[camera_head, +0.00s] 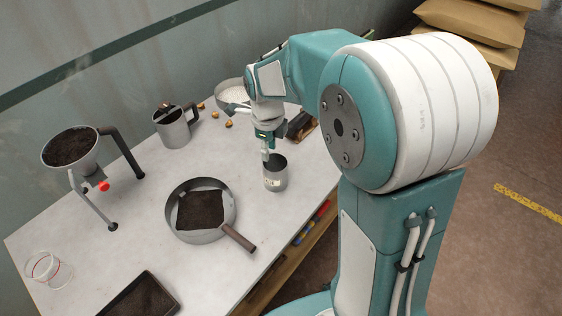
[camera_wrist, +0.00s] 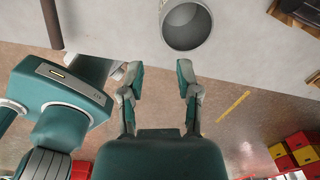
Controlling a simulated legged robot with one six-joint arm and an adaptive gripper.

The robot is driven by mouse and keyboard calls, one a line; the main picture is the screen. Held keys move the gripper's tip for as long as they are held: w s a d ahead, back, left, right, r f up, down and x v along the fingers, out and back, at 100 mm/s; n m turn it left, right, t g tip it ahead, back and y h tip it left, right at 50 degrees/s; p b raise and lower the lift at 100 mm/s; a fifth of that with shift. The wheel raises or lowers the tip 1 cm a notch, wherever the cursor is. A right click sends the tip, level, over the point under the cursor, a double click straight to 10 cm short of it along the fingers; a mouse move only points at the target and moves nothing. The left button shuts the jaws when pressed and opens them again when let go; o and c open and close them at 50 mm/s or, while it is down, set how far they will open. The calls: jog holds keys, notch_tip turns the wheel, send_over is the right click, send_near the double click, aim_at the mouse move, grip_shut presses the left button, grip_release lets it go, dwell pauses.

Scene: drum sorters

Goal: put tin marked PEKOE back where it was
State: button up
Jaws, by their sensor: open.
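A small grey metal tin (camera_head: 275,177) stands upright on the white table, right of the pan and near the table's right edge. It has a pale label whose lettering is too small to read here. My gripper (camera_head: 267,148) is just above and behind the tin in the head view. In the wrist view the tin (camera_wrist: 187,26) shows its round open mouth beyond the fingertips. My gripper (camera_wrist: 158,75) is open there, with nothing between its two fingers. I cannot tell whether this is the tin marked PEKOE.
A pan of dark soil (camera_head: 177,232), its handle pointing right, lies on the table (camera_head: 140,215). A hopper on legs (camera_head: 72,148), a handled metal mug (camera_head: 173,128), a white-filled bowl (camera_head: 230,92), a glass (camera_head: 48,270) and a dark tray (camera_head: 142,299) stand around it.

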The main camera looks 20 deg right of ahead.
jog(key=s+r+n+t, duration=0.1)
jog(key=s+r+n, duration=0.2)
jog(key=s+n, duration=0.3)
jog(key=s+d+r+n+t, duration=0.1)
jog(key=s+r+n+t, duration=0.1)
jog(key=s+r+n, duration=0.2)
jog(key=s+d+r+n+t, duration=0.1)
jog(key=s+r+n, duration=0.3)
jog(key=s+n, duration=0.6)
jog(key=n+t, duration=0.1)
jog(key=n, duration=0.4)
jog(key=shift+d+r+n, duration=0.15)
jog(key=shift+r+n, duration=0.1)
jog(key=shift+n, duration=0.15)
